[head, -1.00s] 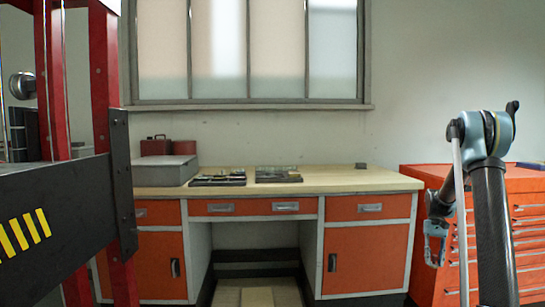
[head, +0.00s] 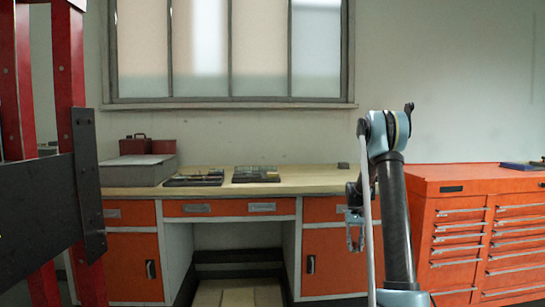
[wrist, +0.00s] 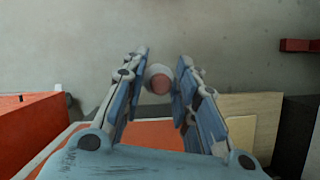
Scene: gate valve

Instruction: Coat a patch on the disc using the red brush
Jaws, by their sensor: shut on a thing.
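My gripper (head: 355,235) hangs beside the dark arm link in the head view, in front of the bench's right end. In the wrist view my gripper (wrist: 160,70) has its two blue-grey fingers closed on a short round thing, pale around the rim with a dull red middle. I take this to be the red brush (wrist: 158,82), seen end-on; its bristles cannot be made out. In the head view the brush is too small to tell. I cannot make out the disc in either current view.
A workbench (head: 320,183) with orange drawers stands ahead, bearing a grey box (head: 135,172) and two dark trays (head: 256,174). An orange tool cabinet (head: 460,185) stands at right. A red frame (head: 75,110) with a black beam (head: 40,205) is close at left.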

